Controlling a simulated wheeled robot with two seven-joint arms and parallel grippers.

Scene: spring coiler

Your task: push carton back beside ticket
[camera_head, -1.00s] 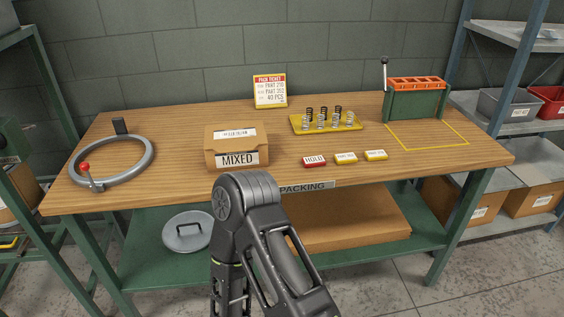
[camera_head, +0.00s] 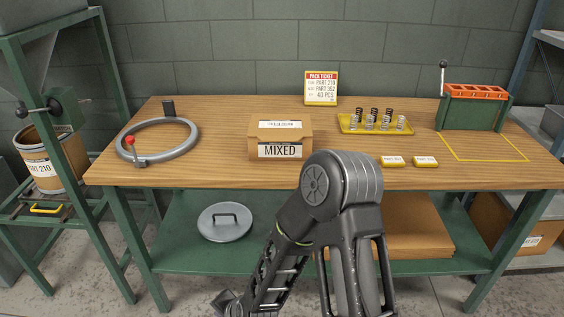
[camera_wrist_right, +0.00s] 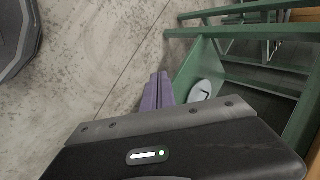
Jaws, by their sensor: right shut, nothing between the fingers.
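The carton, a brown box labelled MIXED (camera_head: 280,137), stands upright near the front edge of the wooden table, left of centre. The pack ticket (camera_head: 321,89), a red, white and yellow card, stands at the back of the table, behind and to the right of the carton. My right arm rises in front of the table, and its forearm slopes down to the lower left, well below the carton. In the right wrist view my right gripper (camera_wrist_right: 157,91) has its purple fingers together, empty, above the floor. My left gripper is not in view.
A grey ring with a red knob (camera_head: 158,139) lies left of the carton. A yellow tray of springs (camera_head: 375,125) and two yellow labels sit to its right. A green rack (camera_head: 472,109) stands farther right. The tabletop behind the carton is clear.

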